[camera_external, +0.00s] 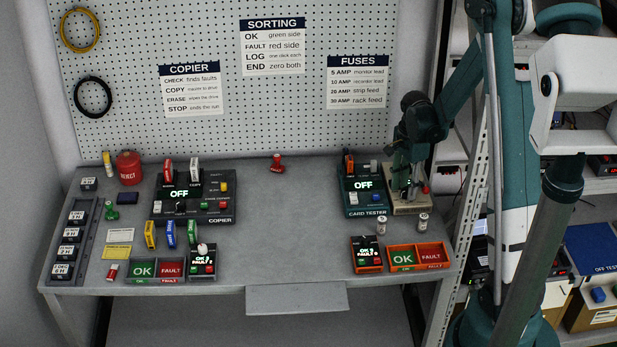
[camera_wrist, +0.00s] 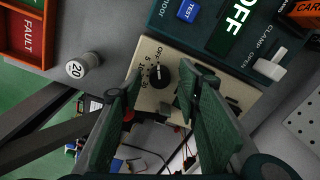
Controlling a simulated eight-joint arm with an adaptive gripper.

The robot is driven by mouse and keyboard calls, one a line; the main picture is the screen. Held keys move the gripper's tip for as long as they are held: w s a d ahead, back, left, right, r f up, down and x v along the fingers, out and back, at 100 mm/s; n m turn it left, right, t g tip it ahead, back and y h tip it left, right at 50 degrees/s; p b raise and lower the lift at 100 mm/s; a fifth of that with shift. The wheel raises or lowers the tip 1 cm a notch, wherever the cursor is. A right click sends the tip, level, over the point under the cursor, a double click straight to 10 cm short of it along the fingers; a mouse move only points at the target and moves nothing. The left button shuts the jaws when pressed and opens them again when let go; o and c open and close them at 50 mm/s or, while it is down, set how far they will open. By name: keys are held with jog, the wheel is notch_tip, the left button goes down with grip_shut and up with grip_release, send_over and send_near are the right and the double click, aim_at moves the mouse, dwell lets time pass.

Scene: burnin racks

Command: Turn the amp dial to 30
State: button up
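The amp dial (camera_wrist: 160,77) is a round black knob on a beige box (camera_wrist: 148,100) in the wrist view. A white mark on it points up, roughly toward the OFF label. Small numbers run round its left side; the lower ones are partly hidden by my fingers and 30 cannot be read clearly. My gripper (camera_wrist: 157,88) is open, with one green finger on each side of the dial; contact cannot be told. In the external view my gripper (camera_external: 409,172) hangs over the beige box (camera_external: 407,207) and hides the dial.
The green card tester (camera_external: 365,210) stands directly left of the box. Two small fuses (camera_external: 381,226) stand in front, one marked 20 (camera_wrist: 83,66). Orange OK and FAULT trays (camera_external: 417,270) lie nearer the front edge. A metal rack post (camera_external: 476,195) is close on the right.

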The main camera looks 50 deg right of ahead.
jog(key=shift+f, duration=0.3)
jog(key=c, duration=0.9)
